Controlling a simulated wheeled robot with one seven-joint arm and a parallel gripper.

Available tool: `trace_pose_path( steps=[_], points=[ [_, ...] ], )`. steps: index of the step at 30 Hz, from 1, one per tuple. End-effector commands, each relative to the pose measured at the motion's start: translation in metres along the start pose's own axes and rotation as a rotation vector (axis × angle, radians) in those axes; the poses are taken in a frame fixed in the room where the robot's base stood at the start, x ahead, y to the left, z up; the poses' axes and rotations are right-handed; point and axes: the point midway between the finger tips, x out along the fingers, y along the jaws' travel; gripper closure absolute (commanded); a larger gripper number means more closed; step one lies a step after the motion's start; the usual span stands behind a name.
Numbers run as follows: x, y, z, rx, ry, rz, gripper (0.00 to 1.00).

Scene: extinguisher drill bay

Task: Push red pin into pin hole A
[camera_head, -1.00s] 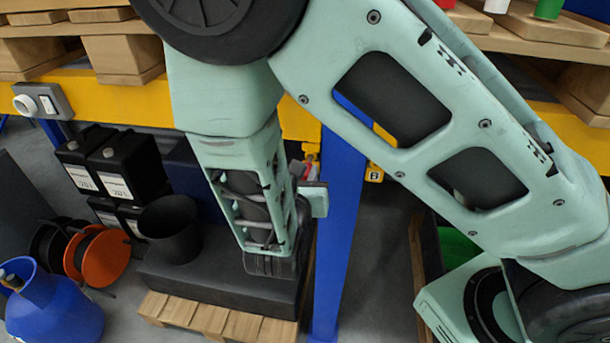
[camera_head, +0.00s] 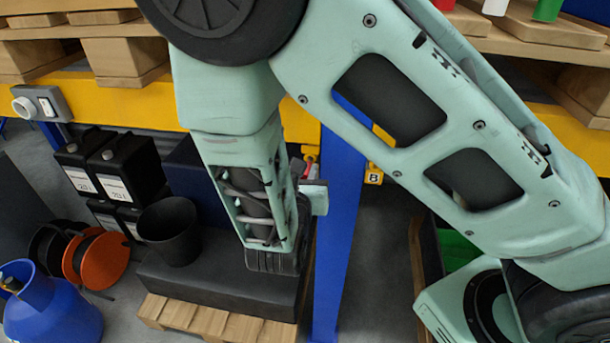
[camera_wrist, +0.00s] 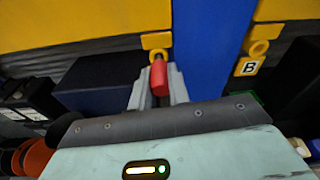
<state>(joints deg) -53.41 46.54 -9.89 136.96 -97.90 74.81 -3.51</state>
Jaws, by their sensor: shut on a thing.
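The red pin (camera_wrist: 159,76) is held between the two grey fingers of my gripper (camera_wrist: 160,90) in the wrist view. Its far end lines up with a yellow lug (camera_wrist: 156,41) on the yellow beam, just left of the blue post. The lug's hole is mostly behind the pin, so I cannot tell whether the tip is inside it. No letter A is readable. A second yellow lug (camera_wrist: 258,48) with a B tag (camera_wrist: 249,67) is to the right of the post. In the head view my gripper (camera_head: 314,196) is mostly hidden by my arm; the B tag (camera_head: 373,177) shows.
The blue post (camera_head: 340,220) stands close right of my gripper. Black canisters (camera_head: 125,170), a black bucket (camera_head: 168,232), an orange reel (camera_head: 98,258) and a blue gas bottle (camera_head: 50,310) are at left. A dark block on a pallet (camera_head: 215,322) lies below my wrist.

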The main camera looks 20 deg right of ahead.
Motion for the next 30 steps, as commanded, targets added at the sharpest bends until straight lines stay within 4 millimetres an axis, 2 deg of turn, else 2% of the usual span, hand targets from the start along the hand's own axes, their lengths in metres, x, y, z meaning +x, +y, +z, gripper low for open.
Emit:
trace_pose_path(
  steps=[13, 30],
  points=[
    [0.0078, 0.0001, 0.0012, 0.000, 0.000, 0.001, 1.00],
    [0.0081, 0.0000, 0.0013, 0.000, 0.000, 0.000, 1.00]
  ],
)
